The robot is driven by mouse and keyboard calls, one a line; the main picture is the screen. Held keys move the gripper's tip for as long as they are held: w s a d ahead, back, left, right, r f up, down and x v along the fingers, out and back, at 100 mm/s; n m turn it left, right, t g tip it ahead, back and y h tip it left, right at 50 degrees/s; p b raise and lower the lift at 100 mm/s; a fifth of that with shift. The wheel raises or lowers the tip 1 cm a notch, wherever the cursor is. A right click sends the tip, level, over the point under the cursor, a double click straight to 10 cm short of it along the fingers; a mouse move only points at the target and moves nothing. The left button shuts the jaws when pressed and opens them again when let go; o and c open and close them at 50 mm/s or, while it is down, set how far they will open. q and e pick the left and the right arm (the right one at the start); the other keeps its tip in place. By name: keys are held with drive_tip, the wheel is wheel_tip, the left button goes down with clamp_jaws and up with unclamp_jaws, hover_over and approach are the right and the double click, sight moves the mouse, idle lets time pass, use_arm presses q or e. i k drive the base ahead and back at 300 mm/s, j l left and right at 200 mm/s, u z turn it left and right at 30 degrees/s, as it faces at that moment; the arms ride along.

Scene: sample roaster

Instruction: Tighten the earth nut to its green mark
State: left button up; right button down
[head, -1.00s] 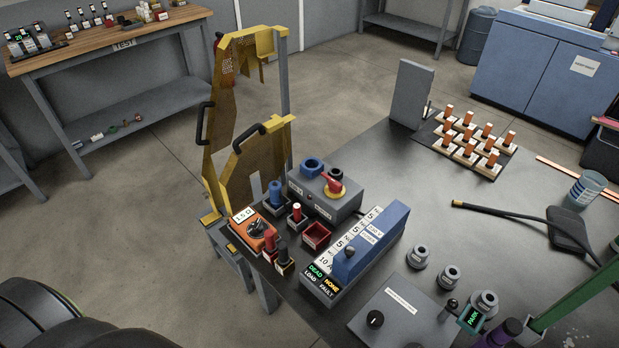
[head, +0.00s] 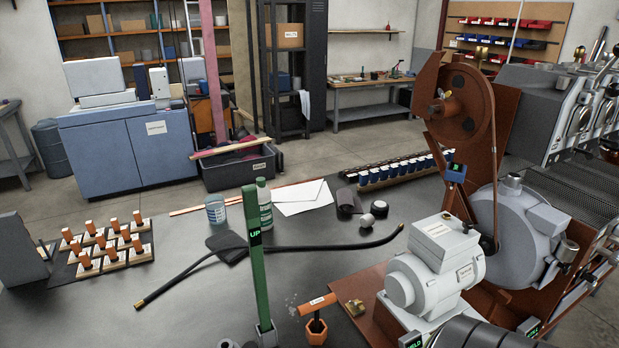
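I cannot pick out the earth nut or its green mark for certain. An orange T-handled tool (head: 317,305) stands upright at the front middle of the dark table, its lower end in an orange hexagonal piece (head: 316,331). A small brass-coloured block (head: 355,307) sits just right of it, on the edge of a brown base. A light grey motor (head: 435,268) with labels stands on that base, beside a brown belt guard (head: 468,110) and a round grey housing (head: 515,222). Neither of my grippers shows in the head view.
A green upright lever marked UP (head: 257,265) rises at the front middle. A black cable (head: 300,248) curves across the table (head: 215,315). Orange-topped pieces (head: 110,240) stand left.

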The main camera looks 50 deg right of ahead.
sight(355, 304)
drive_tip(key=z, duration=1.9)
drive_tip(key=k+l, duration=0.1)
drive_tip(key=l, duration=0.25)
